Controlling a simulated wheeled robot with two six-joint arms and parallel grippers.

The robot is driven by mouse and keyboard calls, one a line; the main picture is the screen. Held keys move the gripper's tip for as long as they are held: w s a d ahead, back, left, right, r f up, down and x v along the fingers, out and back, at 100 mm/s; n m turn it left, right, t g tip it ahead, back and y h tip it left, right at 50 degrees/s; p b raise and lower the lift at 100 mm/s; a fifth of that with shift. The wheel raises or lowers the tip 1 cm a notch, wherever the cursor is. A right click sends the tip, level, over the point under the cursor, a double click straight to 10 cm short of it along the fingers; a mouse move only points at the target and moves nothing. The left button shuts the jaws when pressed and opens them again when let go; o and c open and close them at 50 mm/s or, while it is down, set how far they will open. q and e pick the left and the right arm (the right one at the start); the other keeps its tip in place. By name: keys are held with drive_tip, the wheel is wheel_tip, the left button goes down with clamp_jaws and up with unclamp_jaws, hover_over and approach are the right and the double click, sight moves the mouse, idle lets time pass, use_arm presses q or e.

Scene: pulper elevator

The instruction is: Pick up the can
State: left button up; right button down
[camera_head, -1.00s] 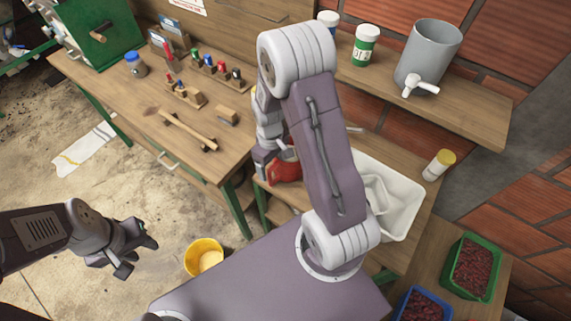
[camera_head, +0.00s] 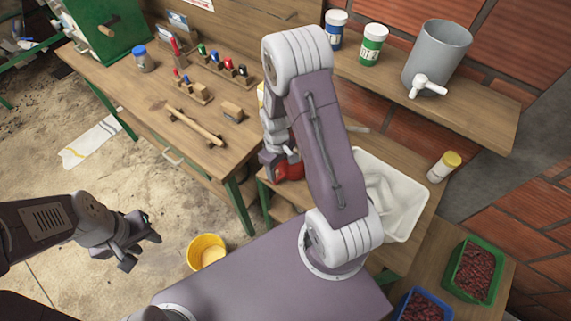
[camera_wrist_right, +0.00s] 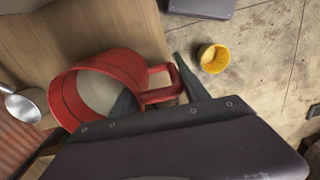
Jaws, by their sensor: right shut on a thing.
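The can is red with a side handle and an open top. In the right wrist view the can (camera_wrist_right: 66,98) is large, with its handle towards the gripper. My right gripper (camera_wrist_right: 160,84) has one finger on each side of the handle area and is shut on the can. In the head view the can (camera_head: 290,170) is partly hidden behind my right arm, low beside the workbench, with the right gripper (camera_head: 272,168) at its left. My left gripper (camera_head: 140,246) is open and empty above the floor at the left.
A workbench (camera_head: 150,105) with tools stands at the back left. A white basin (camera_head: 405,195) and a yellow-capped jar (camera_head: 444,167) are right of my arm. A yellow bucket (camera_head: 206,250) is on the floor. A shelf (camera_head: 475,115) holds a grey pot (camera_head: 437,52).

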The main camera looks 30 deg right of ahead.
wheel_tip(320, 180, up, 10)
drive_tip(key=shift+r, duration=0.1)
idle(0.4)
